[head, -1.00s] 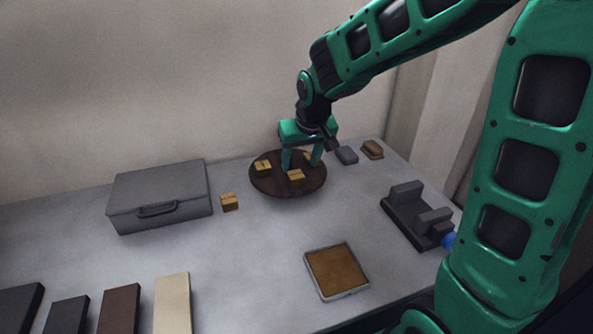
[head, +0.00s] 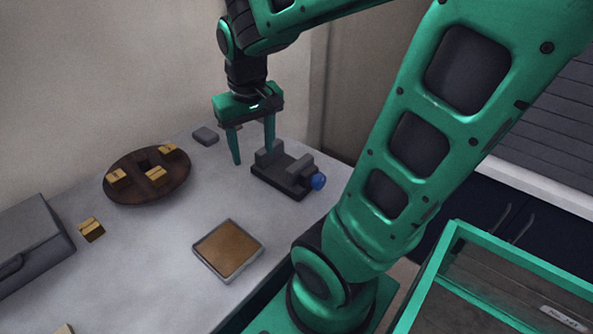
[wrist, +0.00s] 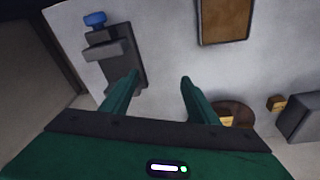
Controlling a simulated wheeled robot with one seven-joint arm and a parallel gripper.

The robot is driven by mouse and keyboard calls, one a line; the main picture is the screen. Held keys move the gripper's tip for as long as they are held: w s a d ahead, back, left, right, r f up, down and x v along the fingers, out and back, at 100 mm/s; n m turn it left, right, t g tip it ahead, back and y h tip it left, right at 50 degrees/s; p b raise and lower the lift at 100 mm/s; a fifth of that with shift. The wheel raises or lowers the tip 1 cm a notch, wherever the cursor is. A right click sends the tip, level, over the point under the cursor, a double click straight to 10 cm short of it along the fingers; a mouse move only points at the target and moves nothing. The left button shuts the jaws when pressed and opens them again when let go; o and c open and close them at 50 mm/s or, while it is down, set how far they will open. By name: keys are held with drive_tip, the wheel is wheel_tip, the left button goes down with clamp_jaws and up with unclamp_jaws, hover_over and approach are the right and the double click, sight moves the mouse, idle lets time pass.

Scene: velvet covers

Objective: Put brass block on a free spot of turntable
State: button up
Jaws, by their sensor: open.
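The turntable (head: 150,196) is a round dark brown disc at the back left in the head view. Three brass-coloured blocks stand on it: one at its left (head: 117,177), one near the middle (head: 156,177) and one at its back right (head: 168,149). A similar brass-coloured block (head: 91,230) lies on the table, left of and in front of the disc. My gripper (head: 254,157) is open and empty, right of the turntable and above the table. The turntable also shows partly in the wrist view (wrist: 240,108), behind a finger.
A dark grey vise-like fixture (head: 285,176) with a blue knob stands below and right of my gripper. A small grey block (head: 205,136) lies behind. A cork-coloured square tray (head: 228,248) is at the front edge. A grey case (head: 30,240) stands left. The table between is clear.

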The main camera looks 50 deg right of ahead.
drive_tip(key=s+d+f+m+g+y, duration=0.1)
drive_tip(key=s+d+f+m, duration=0.1)
drive_tip(key=s, duration=1.1)
drive_tip(key=shift+d+g, duration=0.15)
drive_tip(key=shift+g, duration=0.15)
